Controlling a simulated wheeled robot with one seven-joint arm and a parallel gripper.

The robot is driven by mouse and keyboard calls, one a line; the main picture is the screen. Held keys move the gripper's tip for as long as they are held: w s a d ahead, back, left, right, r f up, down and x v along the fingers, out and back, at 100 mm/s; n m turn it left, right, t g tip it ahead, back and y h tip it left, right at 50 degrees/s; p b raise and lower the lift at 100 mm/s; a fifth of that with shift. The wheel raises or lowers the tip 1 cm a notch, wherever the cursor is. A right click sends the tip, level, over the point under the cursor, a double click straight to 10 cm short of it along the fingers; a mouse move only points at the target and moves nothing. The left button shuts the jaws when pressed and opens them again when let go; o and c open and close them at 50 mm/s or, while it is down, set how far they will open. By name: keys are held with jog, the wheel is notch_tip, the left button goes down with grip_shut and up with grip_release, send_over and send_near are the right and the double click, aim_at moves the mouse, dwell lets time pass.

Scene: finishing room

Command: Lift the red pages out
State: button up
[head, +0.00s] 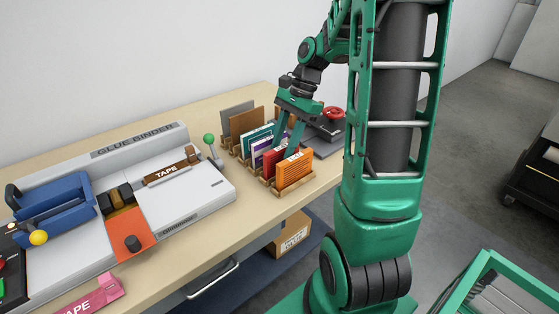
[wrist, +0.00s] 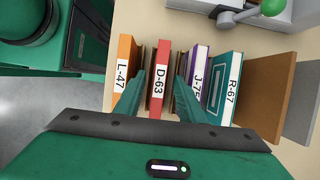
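The red pages (wrist: 158,85), labelled D-63, stand upright in a wooden slotted rack (head: 261,182). In the head view the red pages (head: 267,164) are partly hidden by my gripper and the orange pages. My gripper (wrist: 161,72) is open, with one finger on each side of the red pages' top. In the wrist view gaps show between the fingers and the red pages. In the head view my gripper (head: 284,146) reaches down into the rack from above.
Orange pages (head: 294,171) stand on one side of the red ones, purple pages (wrist: 195,75) and teal pages (wrist: 224,85) on the other. Brown and grey boards (head: 237,115) stand behind. A red-handled press (head: 331,124) is close right; the glue binder (head: 140,200) lies left.

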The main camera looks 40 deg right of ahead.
jog(key=shift+f, duration=0.2)
jog(key=shift+c, duration=0.6)
grip_shut()
jog(key=shift+r, duration=0.1)
